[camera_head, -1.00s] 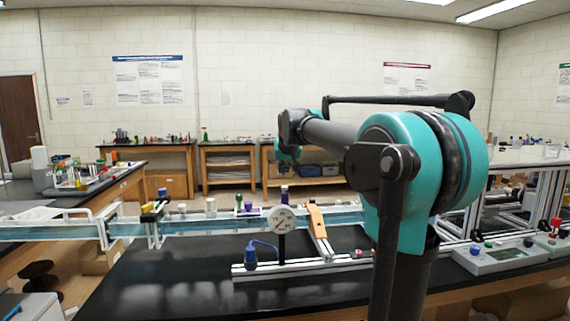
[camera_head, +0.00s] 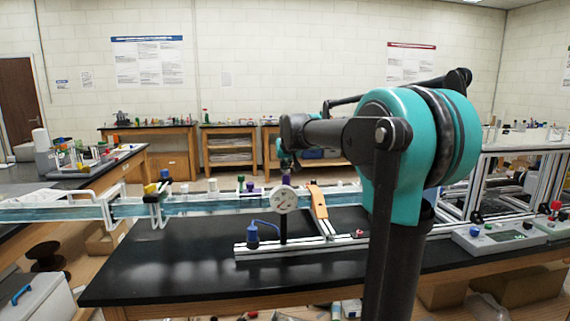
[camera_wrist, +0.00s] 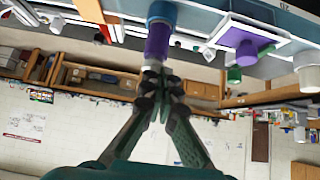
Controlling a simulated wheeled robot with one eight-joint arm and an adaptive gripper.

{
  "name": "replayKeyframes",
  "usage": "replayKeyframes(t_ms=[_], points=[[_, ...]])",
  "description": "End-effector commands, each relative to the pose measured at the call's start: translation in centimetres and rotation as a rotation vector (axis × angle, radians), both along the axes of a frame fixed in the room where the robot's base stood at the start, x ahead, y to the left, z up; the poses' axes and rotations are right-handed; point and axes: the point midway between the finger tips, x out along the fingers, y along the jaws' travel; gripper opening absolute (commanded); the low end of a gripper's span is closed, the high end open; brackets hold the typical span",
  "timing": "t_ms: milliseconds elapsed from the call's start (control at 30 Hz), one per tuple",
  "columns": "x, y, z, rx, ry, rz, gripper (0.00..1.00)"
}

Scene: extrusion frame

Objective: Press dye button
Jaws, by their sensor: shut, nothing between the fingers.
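In the wrist view my gripper (camera_wrist: 162,72) has its two fingers brought together. Its tips are right at the end of a purple cylinder (camera_wrist: 157,42) with a blue part (camera_wrist: 161,12) behind it; I cannot tell whether they touch. A second purple cylinder (camera_wrist: 235,41) on a white plate and a green cap (camera_wrist: 233,75) are to the right, apart from the gripper. In the head view a purple piece (camera_head: 286,179) is below my wrist, over the water channel, and a green-topped one (camera_head: 241,184) is further left. No label shows which is the dye button.
A long clear water channel (camera_head: 200,205) runs across the black table (camera_head: 180,265). A control box (camera_head: 500,236) is at the right.

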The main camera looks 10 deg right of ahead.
Motion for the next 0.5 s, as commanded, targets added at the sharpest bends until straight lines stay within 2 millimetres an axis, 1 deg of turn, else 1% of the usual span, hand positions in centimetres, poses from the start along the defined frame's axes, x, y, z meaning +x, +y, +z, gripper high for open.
replayKeyframes(t_ms=[67,333,433,500], points=[[0.0,0.0,-0.4,0.000,0.000,0.000,0.00],[0.0,0.0,-0.4,0.000,0.001,0.000,0.00],[0.1,0.0,0.0,0.000,0.001,0.000,0.00],[0.2,-0.1,0.7,0.000,0.000,0.000,0.00]])
